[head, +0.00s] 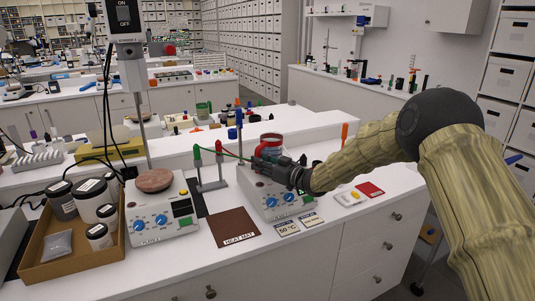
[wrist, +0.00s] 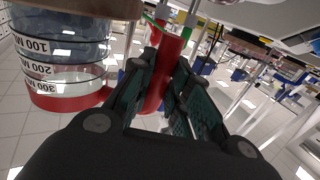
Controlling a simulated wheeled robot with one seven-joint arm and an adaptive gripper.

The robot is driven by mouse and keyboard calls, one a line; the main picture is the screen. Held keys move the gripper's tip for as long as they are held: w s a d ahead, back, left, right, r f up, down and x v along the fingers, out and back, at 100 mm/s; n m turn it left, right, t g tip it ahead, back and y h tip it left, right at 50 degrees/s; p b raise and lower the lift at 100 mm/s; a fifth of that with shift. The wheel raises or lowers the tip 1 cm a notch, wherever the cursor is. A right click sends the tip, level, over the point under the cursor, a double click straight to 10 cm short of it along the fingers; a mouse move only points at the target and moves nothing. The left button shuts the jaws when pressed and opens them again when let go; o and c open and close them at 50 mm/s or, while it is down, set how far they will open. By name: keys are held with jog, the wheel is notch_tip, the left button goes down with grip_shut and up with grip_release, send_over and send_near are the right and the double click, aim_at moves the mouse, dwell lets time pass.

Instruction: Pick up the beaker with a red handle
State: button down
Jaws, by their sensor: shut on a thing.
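The beaker (head: 271,140), clear with a red rim, is at the right-hand hot plate (head: 262,205) in the head view. In the wrist view the beaker (wrist: 68,62) fills the upper left, with black volume marks and a red band. My gripper (head: 262,162) is beside it, with its fingers (wrist: 165,85) closed on both sides of the red handle (wrist: 166,68). A brown disc (wrist: 85,7) lies against the beaker's base end at the top of the wrist view. I cannot tell whether they touch. My gripper hides the beaker's lower part in the head view.
A stand with red and green tops (head: 208,170) and a thin cord is just left of my gripper. A second hot plate (head: 160,215), a brown heat mat (head: 234,228) and a cardboard tray of jars (head: 70,258) are further left. Small cards lie at the front right.

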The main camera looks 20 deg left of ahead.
jog(key=shift+w, duration=0.15)
jog(key=s+d+r+b, duration=0.3)
jog(key=s, duration=0.5)
jog(key=s+d+r+b, duration=0.2)
jog(key=s+r, duration=0.1)
jog(key=s, duration=0.4)
jog(key=shift+s+r+p, duration=0.1)
jog(key=shift+r+p, duration=1.65)
jog(key=shift+r, duration=0.8)
jog(key=shift+r, duration=0.1)
